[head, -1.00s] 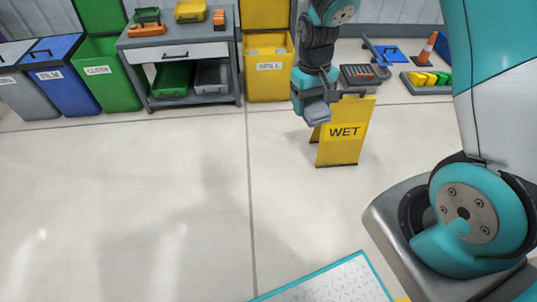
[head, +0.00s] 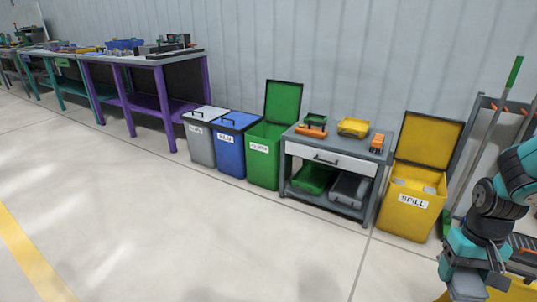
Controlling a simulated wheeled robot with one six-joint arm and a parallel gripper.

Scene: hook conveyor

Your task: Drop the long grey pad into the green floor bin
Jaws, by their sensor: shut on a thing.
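The green floor bin (head: 263,165) stands by the back wall in the head view, its lid (head: 283,101) raised and a white label on its front. My gripper (head: 468,266) is at the lower right, far to the right of the bin. It is shut on the grey pad (head: 467,285), which hangs below the jaws near the picture's bottom edge. The pad's full length is hard to see from here. The inside of the green bin is mostly hidden.
A blue bin (head: 231,150) and a grey bin (head: 200,142), both lidded, stand left of the green one. A grey cart (head: 330,158) and an open yellow spill bin (head: 408,212) stand to its right. The floor in front is clear.

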